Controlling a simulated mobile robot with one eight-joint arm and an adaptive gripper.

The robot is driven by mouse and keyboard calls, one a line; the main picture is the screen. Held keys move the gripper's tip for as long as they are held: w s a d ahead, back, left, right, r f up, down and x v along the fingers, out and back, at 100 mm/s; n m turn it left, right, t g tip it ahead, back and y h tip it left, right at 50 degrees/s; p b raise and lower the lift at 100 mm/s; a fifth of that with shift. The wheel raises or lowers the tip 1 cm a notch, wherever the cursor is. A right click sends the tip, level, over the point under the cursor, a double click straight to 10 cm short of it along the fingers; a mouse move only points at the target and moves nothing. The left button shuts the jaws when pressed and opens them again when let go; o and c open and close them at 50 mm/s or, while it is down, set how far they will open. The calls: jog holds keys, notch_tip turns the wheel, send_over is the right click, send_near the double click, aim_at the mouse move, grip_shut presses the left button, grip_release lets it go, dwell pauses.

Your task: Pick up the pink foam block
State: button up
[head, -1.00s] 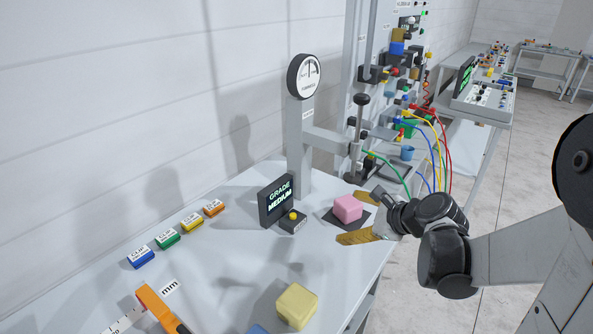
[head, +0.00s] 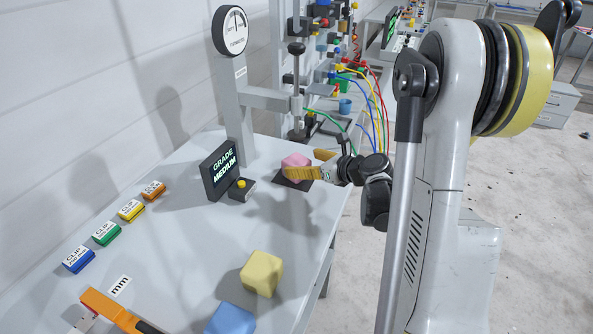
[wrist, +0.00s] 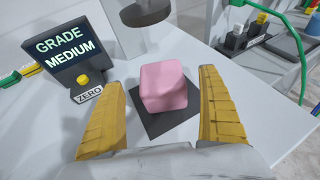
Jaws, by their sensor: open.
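The pink foam block (head: 294,161) sits on a dark square pad (head: 290,182) on the table, beside the gauge stand. In the wrist view the pink block (wrist: 163,86) lies between my two yellow fingers, with a gap on each side. My gripper (head: 307,165) is open, and its fingers straddle the block without visibly touching it. In the head view the near finger hides part of the block.
A sign reading "GRADE MEDIUM" (head: 220,168) and a small box with a yellow button (head: 242,189) stand left of the block. The dial gauge (head: 231,31) rises behind. A yellow block (head: 262,273), a blue block (head: 231,319) and several clips (head: 131,210) lie nearer.

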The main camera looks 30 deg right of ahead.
aim_at(301, 162)
jog(key=b+x, duration=0.1)
jog(key=x, duration=0.2)
jog(key=shift+w+f, duration=0.3)
jog(key=shift+r, duration=0.1)
jog(key=c, duration=0.9)
